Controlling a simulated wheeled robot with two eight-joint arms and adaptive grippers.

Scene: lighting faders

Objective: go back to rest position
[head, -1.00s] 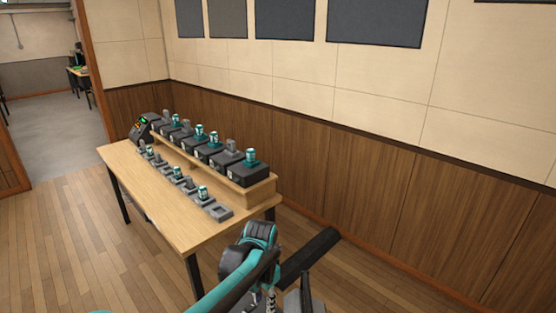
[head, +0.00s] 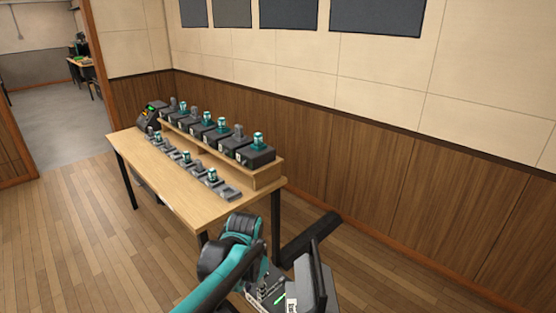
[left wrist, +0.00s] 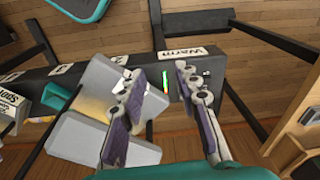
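My left arm comes in at the bottom middle of the head view, with its left gripper (head: 268,290) low in the picture, partly hidden by its own links. In the left wrist view the two purple-grey fingers of the left gripper (left wrist: 157,80) stand apart with nothing held between them. Behind them is a dark fader panel (left wrist: 235,50) with a "Warm" label, grey blocks (left wrist: 103,80) and a small green and yellow light strip. I cannot tell whether the fingers touch a block. My right gripper is not identifiable in either view.
A wooden table (head: 148,168) stands left of the arm, bearing several dark boxes, a raised shelf, and grey and teal pieces. A dark bar (head: 308,242) lies low beyond my arm. A panelled wall runs behind. Open floor lies at left (head: 70,240) and right.

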